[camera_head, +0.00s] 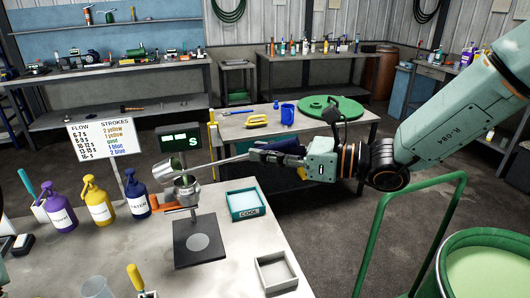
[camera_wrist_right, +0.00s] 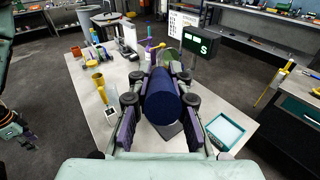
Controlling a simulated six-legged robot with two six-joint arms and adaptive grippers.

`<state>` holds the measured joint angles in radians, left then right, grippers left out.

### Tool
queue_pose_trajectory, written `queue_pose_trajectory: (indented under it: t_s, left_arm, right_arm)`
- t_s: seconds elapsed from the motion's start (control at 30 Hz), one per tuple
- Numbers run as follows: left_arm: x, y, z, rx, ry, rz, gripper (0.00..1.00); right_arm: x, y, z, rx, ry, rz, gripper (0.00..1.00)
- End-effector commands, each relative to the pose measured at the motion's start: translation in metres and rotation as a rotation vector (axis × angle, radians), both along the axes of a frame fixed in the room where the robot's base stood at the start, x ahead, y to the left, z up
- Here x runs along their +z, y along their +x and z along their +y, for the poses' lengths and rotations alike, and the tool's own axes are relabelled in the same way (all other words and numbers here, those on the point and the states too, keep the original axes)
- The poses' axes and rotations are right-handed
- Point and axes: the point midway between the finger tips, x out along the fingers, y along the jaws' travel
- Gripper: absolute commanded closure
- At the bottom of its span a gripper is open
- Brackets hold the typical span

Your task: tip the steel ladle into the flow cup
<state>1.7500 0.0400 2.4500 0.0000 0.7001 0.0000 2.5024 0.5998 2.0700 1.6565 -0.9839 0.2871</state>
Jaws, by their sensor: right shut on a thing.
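The steel ladle's bowl (camera_head: 163,173) is in the head view, tilted, with green at its mouth, just above and left of the flow cup. The steel flow cup (camera_head: 187,190) sits in a stand over a dark plate (camera_head: 199,241). I cannot tell whether the two touch. My right gripper (camera_head: 284,152) is shut on the ladle's dark blue handle, which fills the middle of the wrist view (camera_wrist_right: 162,98); its long rod runs left to the bowl.
Purple (camera_head: 58,208), yellow (camera_head: 97,202) and blue (camera_head: 136,194) bottles stand left of the cup. A sign (camera_head: 103,138) and a green display (camera_head: 180,138) stand behind. A teal tray (camera_head: 245,203) and a white tray (camera_head: 275,272) lie right. A green-filled drum (camera_head: 490,268) is far right.

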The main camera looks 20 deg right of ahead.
Motion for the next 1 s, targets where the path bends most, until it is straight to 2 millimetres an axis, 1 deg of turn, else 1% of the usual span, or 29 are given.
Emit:
queue_pose_trajectory:
  t_s: [1.0]
  left_arm:
    - [-0.027,0.000,0.000,0.000,0.000,0.000,0.60]
  right_arm:
    - [-0.018,-0.002,-0.013,-0.003,0.084,-0.023,1.00]
